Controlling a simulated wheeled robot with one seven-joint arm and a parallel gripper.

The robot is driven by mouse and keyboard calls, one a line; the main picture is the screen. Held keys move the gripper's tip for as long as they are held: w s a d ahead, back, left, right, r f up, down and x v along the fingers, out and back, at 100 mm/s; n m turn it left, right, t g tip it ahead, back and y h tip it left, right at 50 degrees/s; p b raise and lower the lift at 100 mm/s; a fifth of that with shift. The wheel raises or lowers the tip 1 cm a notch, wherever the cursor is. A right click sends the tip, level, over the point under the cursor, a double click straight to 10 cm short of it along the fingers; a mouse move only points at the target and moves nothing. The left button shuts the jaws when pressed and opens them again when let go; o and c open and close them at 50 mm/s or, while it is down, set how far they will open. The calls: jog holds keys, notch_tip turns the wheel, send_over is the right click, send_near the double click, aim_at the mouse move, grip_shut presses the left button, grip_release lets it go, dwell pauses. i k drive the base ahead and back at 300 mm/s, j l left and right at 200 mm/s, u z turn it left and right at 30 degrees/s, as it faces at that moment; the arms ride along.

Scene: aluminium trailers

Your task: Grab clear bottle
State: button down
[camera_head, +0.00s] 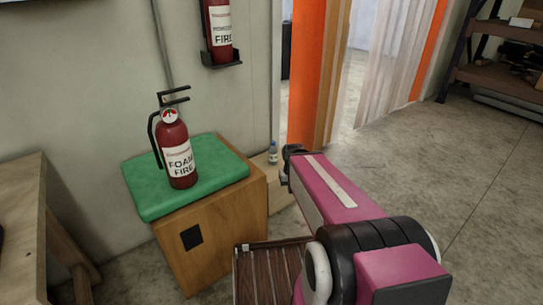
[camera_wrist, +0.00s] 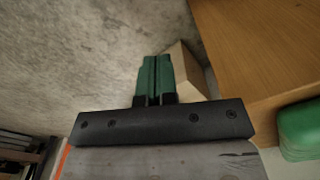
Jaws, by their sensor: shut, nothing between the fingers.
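A small clear bottle (camera_head: 273,153) with a blue part stands upright in the head view, on or just behind a pale wooden block (camera_head: 281,191) beside the brown wooden box. My gripper (camera_wrist: 154,62) shows in the wrist view with its two green fingers together and nothing between them. The pale block (camera_wrist: 184,70) is partly hidden behind the fingers there. I cannot make out the bottle in the wrist view. In the head view my arm reaches toward the bottle's right side, and the fingers cannot be made out.
The brown wooden box (camera_head: 206,250) carries a green cushion (camera_head: 222,156) and a red foam fire extinguisher (camera_head: 176,150). Another extinguisher (camera_head: 221,30) hangs on the wall. An orange door frame (camera_head: 305,75) stands behind the bottle. A slatted wooden piece (camera_head: 262,276) is low in front. Open floor lies right.

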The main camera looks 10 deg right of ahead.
aim_at(273, 151)
jog(key=i+l+z, duration=0.1)
jog(key=i+l, duration=0.15)
jog(key=l, duration=0.2)
jog(key=i+l, duration=0.25)
jog(key=l, duration=0.15)
jog(key=i+l+z, duration=0.15)
jog(key=l, duration=0.25)
jog(key=i, duration=0.1)
